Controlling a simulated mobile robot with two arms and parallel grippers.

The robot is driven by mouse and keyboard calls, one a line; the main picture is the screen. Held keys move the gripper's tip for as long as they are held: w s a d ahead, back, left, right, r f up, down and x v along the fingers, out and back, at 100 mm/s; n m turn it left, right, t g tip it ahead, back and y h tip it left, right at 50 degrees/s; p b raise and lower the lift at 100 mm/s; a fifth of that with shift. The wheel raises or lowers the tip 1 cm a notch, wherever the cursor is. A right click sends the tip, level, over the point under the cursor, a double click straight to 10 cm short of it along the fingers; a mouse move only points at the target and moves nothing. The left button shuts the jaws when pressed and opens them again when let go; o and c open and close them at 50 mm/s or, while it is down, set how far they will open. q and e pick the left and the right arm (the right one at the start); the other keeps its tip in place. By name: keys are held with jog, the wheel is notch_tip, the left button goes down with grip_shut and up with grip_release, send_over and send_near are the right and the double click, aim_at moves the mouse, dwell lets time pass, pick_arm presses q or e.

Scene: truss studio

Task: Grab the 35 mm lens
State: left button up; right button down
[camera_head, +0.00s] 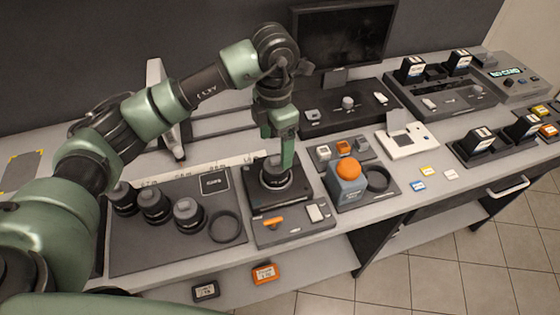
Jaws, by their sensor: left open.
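Three dark lenses stand upright in a row on a grey mat (148,258): a left one (123,199), a middle one (154,206) and a right one (188,215). Their focal-length marks are too small to read, so I cannot tell which is the 35 mm lens. Another dark round lens-like piece (273,180) sits on a black stand to their right. My left gripper (279,160) points down right over this piece, open, with a green finger in front of it. I cannot tell whether they touch. My right gripper is out of view.
A black ring (225,227) lies on the mat. Right of the stand are a blue-grey box with an orange knob (348,169) and another ring (377,179). A monitor (342,38) stands behind. Small tagged items (265,274) lie on the lower shelf.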

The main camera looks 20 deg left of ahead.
aim_at(274, 161)
pick_arm(q)
jog(key=s+f+p, duration=0.2)
jog(key=f, duration=0.1)
jog(key=shift+s+d+f+p, duration=0.1)
jog(key=shift+d+f+p, duration=0.1)
jog(key=shift+p, duration=0.2)
jog(key=shift+w+f, duration=0.15)
jog(key=shift+f, duration=0.5)
jog(key=shift+w+f, duration=0.15)
jog(key=shift+f, duration=0.7)
jog(key=c, duration=0.8)
grip_shut()
jog(key=shift+r, duration=0.1)
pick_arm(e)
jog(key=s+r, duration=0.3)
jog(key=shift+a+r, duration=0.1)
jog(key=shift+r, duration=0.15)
